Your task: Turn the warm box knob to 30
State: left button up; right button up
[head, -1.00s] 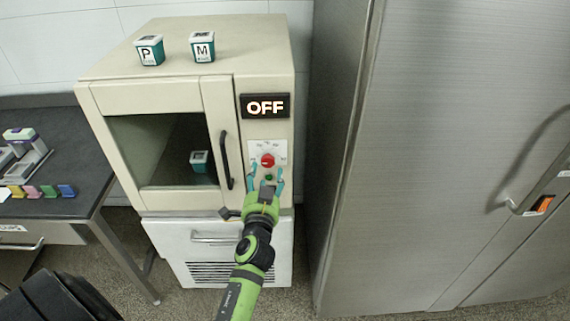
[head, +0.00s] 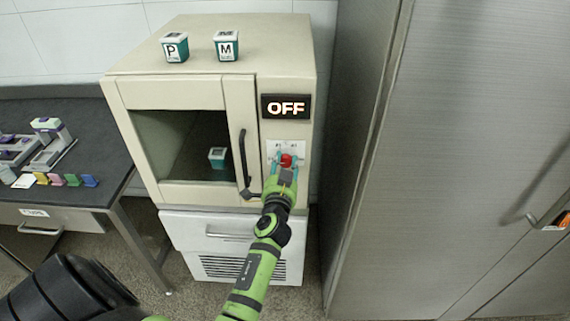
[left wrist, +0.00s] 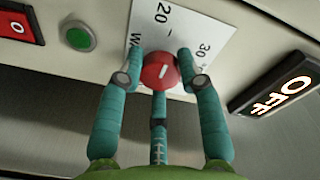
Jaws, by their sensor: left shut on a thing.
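The warm box (head: 215,95) is a cream cabinet with a window door, and its display (head: 286,107) reads OFF. Its red knob (head: 287,160) sits on a white dial plate below the display. In the left wrist view the red knob (left wrist: 160,72) carries a white pointer line, and the numbers 20 and 30 show on the plate. My left gripper (head: 283,165) has its teal fingers around the knob, shut on it. In the left wrist view a green button (left wrist: 79,37) and a red switch (left wrist: 18,27) show beside the plate. My right gripper is not in view.
Containers marked P (head: 175,47) and M (head: 227,45) stand on top of the box. Another container (head: 217,157) is inside behind the window. A dark table (head: 95,135) stands at left, and a tall metal cabinet (head: 450,150) at right.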

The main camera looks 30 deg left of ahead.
pick_arm(q)
jog(key=m+p, duration=0.1)
jog(key=m, duration=0.4)
jog(key=shift+r+m, duration=0.15)
jog(key=shift+m, duration=0.15)
jog(key=m+g+p, duration=0.1)
jog(key=m+p, duration=0.1)
jog(key=m, duration=0.3)
jog(key=shift+m, duration=0.4)
dwell(0.5)
jog(key=o, duration=1.1)
jog(key=shift+o, duration=0.2)
jog(key=shift+s+d, duration=0.1)
jog(key=shift+s, duration=0.05)
jog(key=f+v, duration=0.1)
jog(key=v, duration=1)
jog(key=shift+s+d+r, duration=0.25)
jog(key=shift+r, duration=0.1)
